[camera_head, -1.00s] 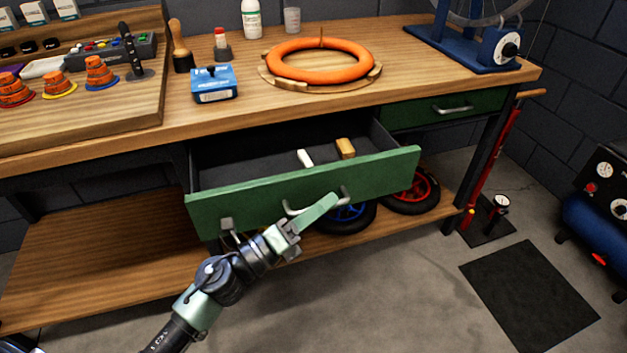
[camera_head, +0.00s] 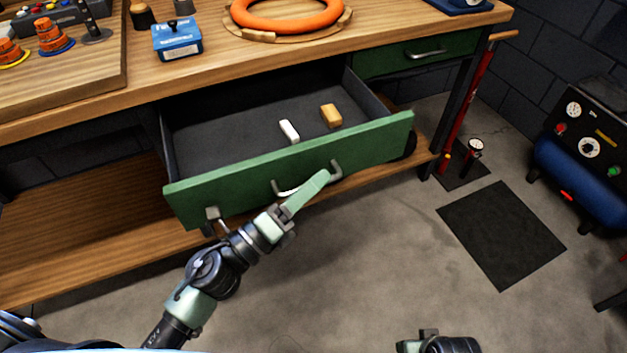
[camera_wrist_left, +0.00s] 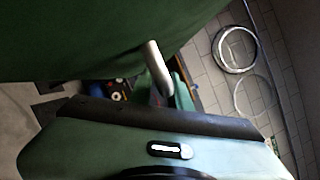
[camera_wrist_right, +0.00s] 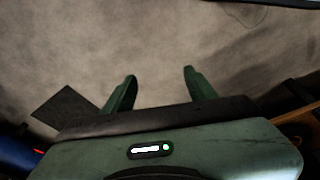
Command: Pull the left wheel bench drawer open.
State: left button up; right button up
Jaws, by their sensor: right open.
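The left bench drawer (camera_head: 235,190) has a green front and stands well open, its dark inside showing. Its pale bar handle (camera_head: 337,169) is at the middle of the front; it also shows in the left wrist view (camera_wrist_left: 158,69). My left gripper (camera_head: 308,192) is at this handle, its green fingers close together on the bar and partly covering it. The drawer front fills the top of the left wrist view. My right gripper (camera_wrist_right: 158,88) is open and empty over the floor, apart from the drawer; only a bit of that arm shows in the head view.
A white block (camera_head: 289,131) and a wooden block (camera_head: 331,115) lie in the drawer. The right drawer (camera_head: 415,55) is closed. A lower shelf (camera_head: 90,225) runs under the bench. A black mat (camera_head: 502,235) and a blue compressor (camera_head: 580,165) are at right. The floor in front is clear.

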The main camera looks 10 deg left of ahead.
pick_arm(q)
jog(key=shift+s+a, duration=0.1)
jog(key=b+v, duration=0.2)
jog(key=v, duration=0.5)
jog(key=shift+s+a, duration=0.2)
pick_arm(e)
jog(key=w+v, duration=0.1)
jog(key=v, duration=0.5)
jog(key=shift+r, duration=0.5)
pick_arm(q)
jog(key=shift+f, duration=0.15)
